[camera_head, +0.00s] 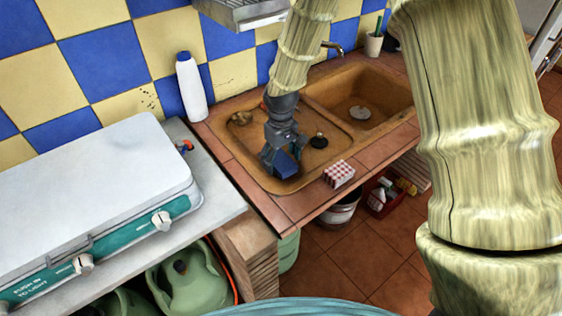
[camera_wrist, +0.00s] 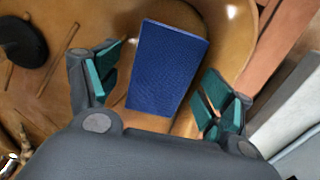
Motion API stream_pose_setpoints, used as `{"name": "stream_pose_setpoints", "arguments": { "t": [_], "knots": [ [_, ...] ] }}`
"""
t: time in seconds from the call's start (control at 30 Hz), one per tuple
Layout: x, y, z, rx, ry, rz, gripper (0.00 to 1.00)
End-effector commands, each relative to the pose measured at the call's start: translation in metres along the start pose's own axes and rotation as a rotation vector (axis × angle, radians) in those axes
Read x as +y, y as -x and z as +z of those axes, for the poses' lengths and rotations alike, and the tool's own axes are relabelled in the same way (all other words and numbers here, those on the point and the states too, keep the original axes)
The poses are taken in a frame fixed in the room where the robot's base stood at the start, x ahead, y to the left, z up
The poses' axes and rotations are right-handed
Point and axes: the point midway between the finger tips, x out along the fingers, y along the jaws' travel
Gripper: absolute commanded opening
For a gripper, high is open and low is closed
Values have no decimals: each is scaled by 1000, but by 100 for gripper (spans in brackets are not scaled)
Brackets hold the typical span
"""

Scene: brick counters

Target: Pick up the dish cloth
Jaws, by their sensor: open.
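A flat blue textured rectangle, which looks like the folded dish cloth (camera_head: 286,165), lies in the front left part of the brown sink. In the wrist view the dish cloth (camera_wrist: 168,67) is a slightly tilted rectangle between my fingers. My gripper (camera_head: 281,155) is open and points down over it; it also shows in the wrist view (camera_wrist: 160,80) with teal finger pads. The left finger is near the cloth's left edge, with a gap, and the right finger is off its lower right side. I cannot tell the remaining height above the cloth.
The sink (camera_head: 330,135) has raised walls close around my gripper. A red-checkered box-like item (camera_head: 338,174) sits on the tiled front edge. A white bottle (camera_head: 191,88) stands behind on the left. A white stove (camera_head: 90,205) fills the left counter. A dark round stopper (camera_wrist: 22,42) lies in the sink.

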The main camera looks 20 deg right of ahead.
Motion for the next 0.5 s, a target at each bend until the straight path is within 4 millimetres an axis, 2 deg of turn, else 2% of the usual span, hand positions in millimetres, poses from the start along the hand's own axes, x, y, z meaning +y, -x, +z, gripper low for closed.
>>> {"name": "stream_pose_setpoints", "arguments": {
  "t": [0.23,0.4,0.47,0.5],
  "knots": [
    [0,-1,0,0,0,0,79],
    [0,-1,0,0,0,0,48],
    [0,-1,0,0,0,0,37],
    [0,-1,0,0,0,0,35]
  ]
}}
